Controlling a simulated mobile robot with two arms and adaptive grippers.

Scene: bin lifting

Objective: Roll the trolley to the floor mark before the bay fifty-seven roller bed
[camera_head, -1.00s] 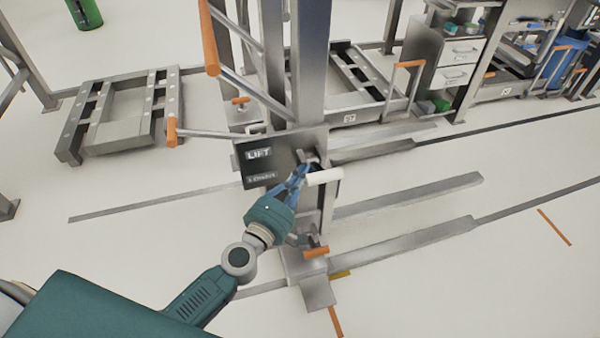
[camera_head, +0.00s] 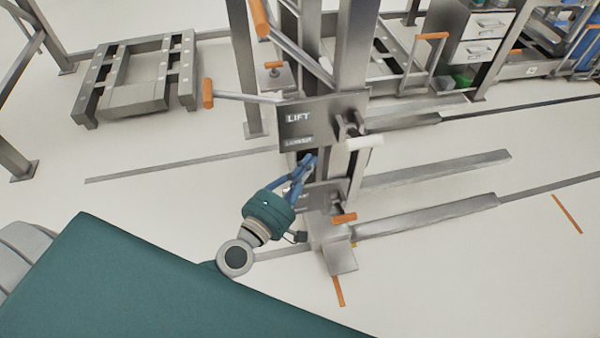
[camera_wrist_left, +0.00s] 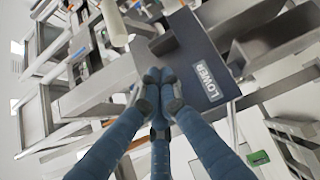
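The trolley is a steel lift with an upright mast (camera_head: 354,50), orange-tipped handles and low forks (camera_head: 430,215) stretching right along the floor. Its dark panel reads LIFT (camera_head: 298,118), and a white crank grip (camera_head: 363,141) sticks out at the panel's right. My left gripper (camera_head: 310,160) is just below the panel, left of the crank grip and apart from it. In the left wrist view its blue fingers (camera_wrist_left: 160,88) are together with nothing seen between them, in front of a plate marked LOWER (camera_wrist_left: 209,82). My right gripper is out of view.
Orange floor marks lie right (camera_head: 567,213) and near the trolley's foot (camera_head: 339,291). A low steel frame (camera_head: 137,99) stands at left; another is behind the mast. A drawer cabinet (camera_head: 487,25) is at back right. Floor at front right is clear.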

